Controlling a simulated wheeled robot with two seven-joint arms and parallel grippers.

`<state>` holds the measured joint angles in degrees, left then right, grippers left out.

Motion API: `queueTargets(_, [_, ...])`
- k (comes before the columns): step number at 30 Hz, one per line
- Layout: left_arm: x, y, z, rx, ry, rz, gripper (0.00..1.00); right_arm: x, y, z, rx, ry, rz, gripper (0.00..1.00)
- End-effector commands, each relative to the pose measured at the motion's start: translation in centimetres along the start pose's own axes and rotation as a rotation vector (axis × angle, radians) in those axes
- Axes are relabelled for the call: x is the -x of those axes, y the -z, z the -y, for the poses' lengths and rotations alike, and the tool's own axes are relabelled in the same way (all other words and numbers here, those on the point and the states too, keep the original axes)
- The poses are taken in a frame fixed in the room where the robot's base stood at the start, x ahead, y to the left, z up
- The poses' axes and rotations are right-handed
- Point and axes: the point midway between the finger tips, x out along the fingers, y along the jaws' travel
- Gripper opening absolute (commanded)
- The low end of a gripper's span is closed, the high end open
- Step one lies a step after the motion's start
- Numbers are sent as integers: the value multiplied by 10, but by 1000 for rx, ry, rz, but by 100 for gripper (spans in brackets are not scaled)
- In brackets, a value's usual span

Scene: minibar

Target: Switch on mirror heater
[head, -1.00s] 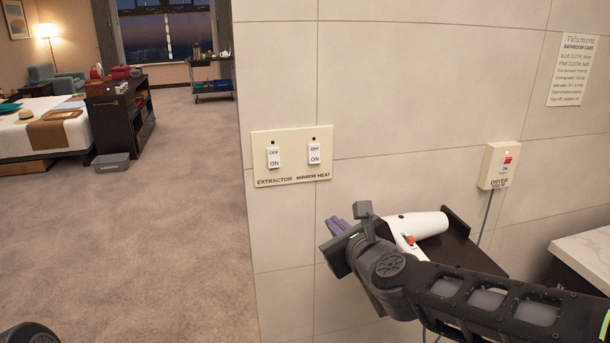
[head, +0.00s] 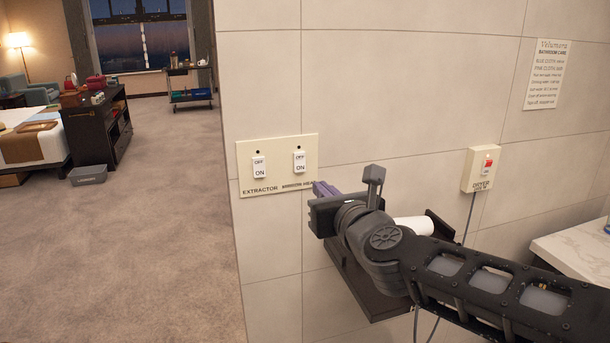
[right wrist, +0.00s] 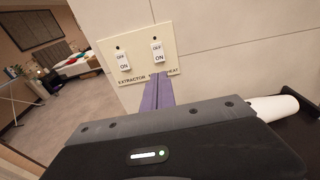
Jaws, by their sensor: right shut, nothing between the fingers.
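A cream switch plate (head: 278,180) on the tiled wall carries two white rocker switches with OFF above ON. The left one is the extractor switch (head: 259,167). The right one is the mirror heat switch (head: 299,162); it also shows in the right wrist view (right wrist: 157,53). My right gripper (head: 322,188) is shut and empty, its purple fingers just below and right of the mirror heat switch. In the right wrist view the fingers (right wrist: 158,92) point at the plate and cover part of its lower label. I cannot tell whether they touch the plate. My left gripper is not in view.
A white hair dryer (head: 415,225) lies on a dark shelf (head: 375,300) behind my right arm. A dryer switch box (head: 481,169) with a red switch and a sign (head: 548,75) are on the wall. A marble counter (head: 575,250) is at right; open carpet lies left.

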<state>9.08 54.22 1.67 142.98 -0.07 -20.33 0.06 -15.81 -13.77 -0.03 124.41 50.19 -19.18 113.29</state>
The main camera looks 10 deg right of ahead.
Motion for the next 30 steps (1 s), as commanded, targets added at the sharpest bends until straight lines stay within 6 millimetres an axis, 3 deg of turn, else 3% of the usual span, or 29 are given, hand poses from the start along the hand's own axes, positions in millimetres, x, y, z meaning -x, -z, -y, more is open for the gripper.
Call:
queueTargets(9, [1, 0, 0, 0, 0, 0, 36, -65, 0, -1, 2, 0, -2, 0])
queueTargets(15, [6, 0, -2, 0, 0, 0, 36, -96, 0, 0, 2, 0, -2, 0])
queueTargets(21, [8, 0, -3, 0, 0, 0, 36, -109, 0, 0, 0, 1, 0, 0])
queueTargets(30, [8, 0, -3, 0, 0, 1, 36, -110, 0, 0, 0, 0, 0, 0])
